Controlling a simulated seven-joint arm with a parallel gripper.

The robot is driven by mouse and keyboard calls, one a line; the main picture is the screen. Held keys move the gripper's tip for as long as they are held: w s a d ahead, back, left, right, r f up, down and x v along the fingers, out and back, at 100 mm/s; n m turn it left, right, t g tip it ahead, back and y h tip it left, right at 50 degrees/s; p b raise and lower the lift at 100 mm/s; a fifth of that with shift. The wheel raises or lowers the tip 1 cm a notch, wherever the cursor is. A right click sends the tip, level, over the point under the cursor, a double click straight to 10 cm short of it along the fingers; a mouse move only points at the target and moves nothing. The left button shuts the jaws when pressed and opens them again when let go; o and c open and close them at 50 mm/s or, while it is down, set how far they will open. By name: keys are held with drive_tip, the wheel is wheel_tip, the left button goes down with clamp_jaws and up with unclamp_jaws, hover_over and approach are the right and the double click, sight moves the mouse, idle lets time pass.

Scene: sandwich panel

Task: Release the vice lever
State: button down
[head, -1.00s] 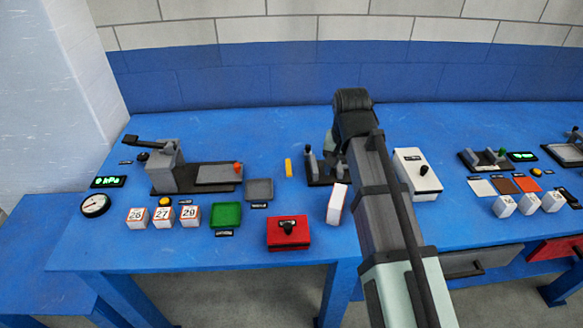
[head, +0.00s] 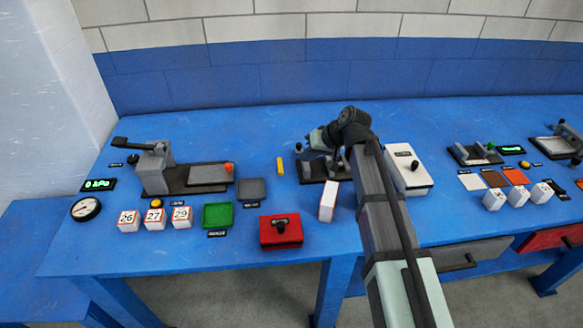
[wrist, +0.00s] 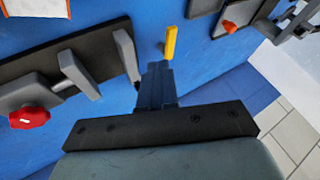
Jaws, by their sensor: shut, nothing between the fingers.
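The vice (head: 313,172) sits left of my arm on the blue bench, partly hidden by my gripper and arm in the head view. A dark-tipped upright (head: 299,148) stands at its left end. The wrist view shows its black base plate (wrist: 95,48), grey upright blocks (wrist: 78,73), a slim grey upright (wrist: 126,55) and a red knob (wrist: 30,117). I cannot tell for sure which part is the lever. My gripper (wrist: 155,68) is shut and empty, just beside the slim upright, with a gap visible between them. It also shows above the vice in the head view (head: 320,140).
A white block (head: 328,202) and a red box (head: 281,231) stand in front. A white switch box (head: 408,171) is to the right. The bench behind the vice is clear up to the wall.

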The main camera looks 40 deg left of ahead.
sight(280, 170)
drive_tip(key=shift+x, duration=5)
